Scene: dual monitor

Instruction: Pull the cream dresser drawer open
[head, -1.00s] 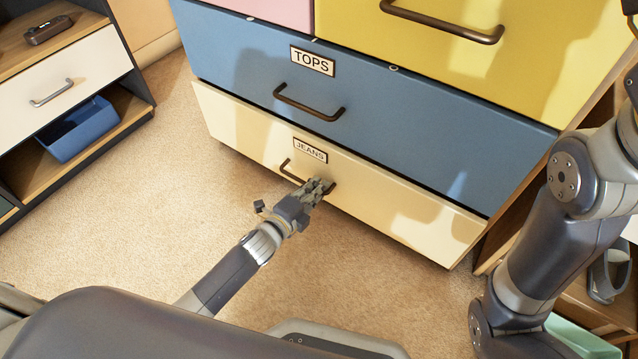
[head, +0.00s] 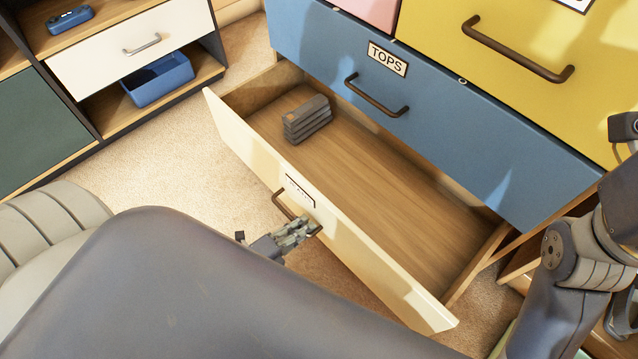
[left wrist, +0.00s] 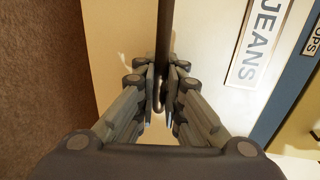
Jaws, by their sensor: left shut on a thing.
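The cream dresser drawer (head: 262,165), at the bottom of the dresser, stands well open in the head view. Its wooden inside shows, with a folded dark grey stack (head: 307,119) at the far left end. My left gripper (head: 305,232) is shut on the right part of the drawer's dark handle (head: 282,206). In the left wrist view the fingers (left wrist: 161,95) close around the dark handle bar (left wrist: 164,35), with the JEANS label (left wrist: 262,40) to the right. My right gripper is out of the head view; only my right arm shows at the right edge.
The closed blue TOPS drawer (head: 430,105) is above, with a yellow drawer (head: 500,35) and a pink one over it. A shelf unit with a white drawer (head: 120,50) and a blue bin (head: 158,80) stands at the left. Beige carpet (head: 190,140) lies between.

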